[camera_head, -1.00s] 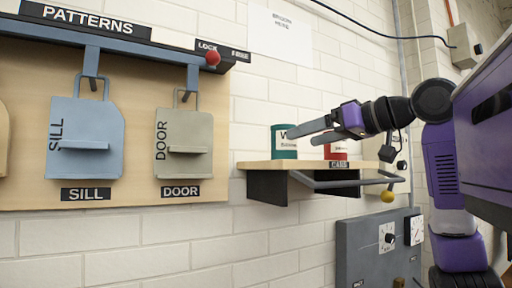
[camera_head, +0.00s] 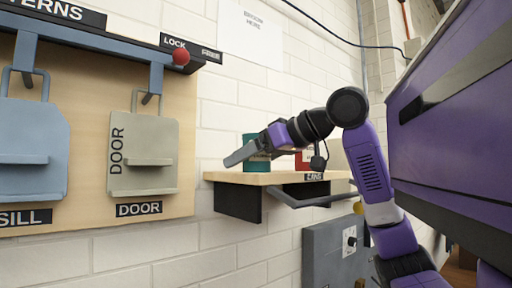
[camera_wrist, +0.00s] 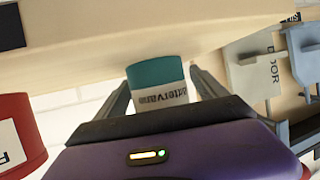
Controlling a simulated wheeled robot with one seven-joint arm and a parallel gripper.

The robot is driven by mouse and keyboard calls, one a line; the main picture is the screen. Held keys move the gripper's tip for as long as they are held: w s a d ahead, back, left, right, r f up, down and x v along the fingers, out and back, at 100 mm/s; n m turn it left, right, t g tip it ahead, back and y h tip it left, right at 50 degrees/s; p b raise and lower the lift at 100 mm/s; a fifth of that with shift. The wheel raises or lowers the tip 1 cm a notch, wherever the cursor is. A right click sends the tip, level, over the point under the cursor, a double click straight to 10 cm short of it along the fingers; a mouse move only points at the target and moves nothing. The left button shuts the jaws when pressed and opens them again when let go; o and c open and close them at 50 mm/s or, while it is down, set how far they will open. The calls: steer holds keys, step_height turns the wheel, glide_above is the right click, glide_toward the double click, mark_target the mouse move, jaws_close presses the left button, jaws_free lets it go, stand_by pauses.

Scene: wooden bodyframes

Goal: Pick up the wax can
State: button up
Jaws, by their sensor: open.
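A teal can (camera_head: 256,167) with a white label stands on the wooden shelf marked CANS. Its label showed a W in the earlier frame, so it appears to be the wax can. In the head view my gripper (camera_head: 234,158) partly hides it. In the wrist view the teal can (camera_wrist: 156,73) appears upside down between the two fingers of my open gripper (camera_wrist: 159,80). The fingers stand on either side with the can apart from the palm. I cannot tell whether either finger touches it.
A red can (camera_wrist: 20,140) stands beside the teal one, close to my gripper; in the head view my arm partly hides it (camera_head: 304,160). The shelf (camera_head: 225,176) has a grey rail in front. A pattern board (camera_head: 182,120) with hanging sill and door patterns is at left.

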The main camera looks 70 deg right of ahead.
steer(key=shift+w+d+f, duration=0.1)
steer(key=shift+w+f, duration=0.05)
steer(key=shift+w, duration=0.1)
steer(key=c, duration=1.6)
jaws_close()
